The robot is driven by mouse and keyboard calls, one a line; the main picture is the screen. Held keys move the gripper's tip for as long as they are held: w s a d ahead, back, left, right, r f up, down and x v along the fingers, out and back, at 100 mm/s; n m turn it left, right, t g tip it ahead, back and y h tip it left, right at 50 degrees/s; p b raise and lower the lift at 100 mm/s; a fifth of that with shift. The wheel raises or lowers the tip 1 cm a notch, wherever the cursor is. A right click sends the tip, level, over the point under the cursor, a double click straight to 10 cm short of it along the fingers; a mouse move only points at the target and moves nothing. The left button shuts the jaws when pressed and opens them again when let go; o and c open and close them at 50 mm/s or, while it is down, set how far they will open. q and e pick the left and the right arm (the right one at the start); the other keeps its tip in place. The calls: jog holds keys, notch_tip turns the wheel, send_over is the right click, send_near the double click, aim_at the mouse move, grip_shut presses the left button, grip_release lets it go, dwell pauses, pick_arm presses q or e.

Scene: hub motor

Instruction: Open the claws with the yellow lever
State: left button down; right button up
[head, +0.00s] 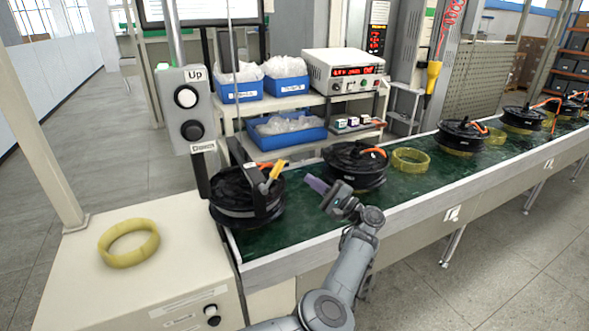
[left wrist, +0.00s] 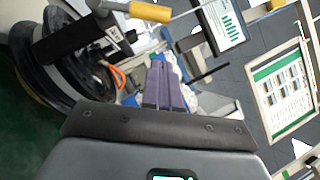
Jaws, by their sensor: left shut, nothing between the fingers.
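The yellow lever (head: 275,172) sticks up at a tilt from the dark claw fixture (head: 249,180) around the black hub motor (head: 228,200) at the near end of the conveyor. In the left wrist view the lever's yellow grip (left wrist: 150,11) is at the top, on a metal rod, with the black hub motor (left wrist: 45,62) at the left. My left gripper (head: 314,183) is to the right of the lever, apart from it, with its purple fingers (left wrist: 165,85) shut and empty. I cannot tell how far the claws are open. My right gripper is not in view.
More hub motors (head: 355,165) and yellow rings (head: 410,159) lie along the green conveyor (head: 300,232). An Up button box (head: 187,105) stands on a post behind the fixture. A yellow ring (head: 128,243) lies on the cabinet at left. Blue bins (head: 237,92) stand behind.

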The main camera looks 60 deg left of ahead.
aim_at(272, 174)
pick_arm(q)
jog(key=s+a+r+p, duration=0.1)
jog(key=s+a+r, duration=0.2)
jog(key=s+a, duration=0.1)
jog(key=shift+s, duration=0.15)
jog(key=shift+r, duration=0.1)
dwell(0.5)
